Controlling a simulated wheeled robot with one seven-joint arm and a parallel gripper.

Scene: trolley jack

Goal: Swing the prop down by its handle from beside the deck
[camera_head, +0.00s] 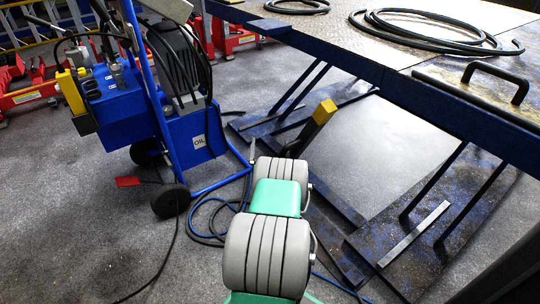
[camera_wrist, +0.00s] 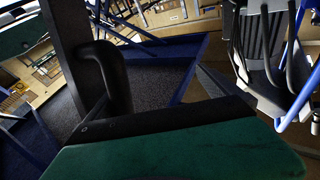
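The prop appears as a dark bar with a yellow block at its upper end (camera_head: 323,112). It leans up to the right beside the blue-edged deck (camera_head: 365,72), and its lower part is hidden by my arm. My gripper (camera_head: 270,148) is just left of and below the yellow block, mostly hidden behind my wrist. In the wrist view my gripper (camera_wrist: 163,82) has its fingers spread, with only floor and blue frame showing between them. A dark post (camera_wrist: 65,40) stands behind the left finger; I cannot tell if it is the prop.
A blue oil trolley (camera_head: 195,135) with hoses stands at left; it also shows in the wrist view (camera_wrist: 265,45). Coiled black hoses (camera_head: 410,40) and a black handle (camera_head: 495,75) are on the deck. Slanted legs and dark base plates (camera_head: 400,240) lie below it. Blue hose (camera_head: 205,205) trails on the floor.

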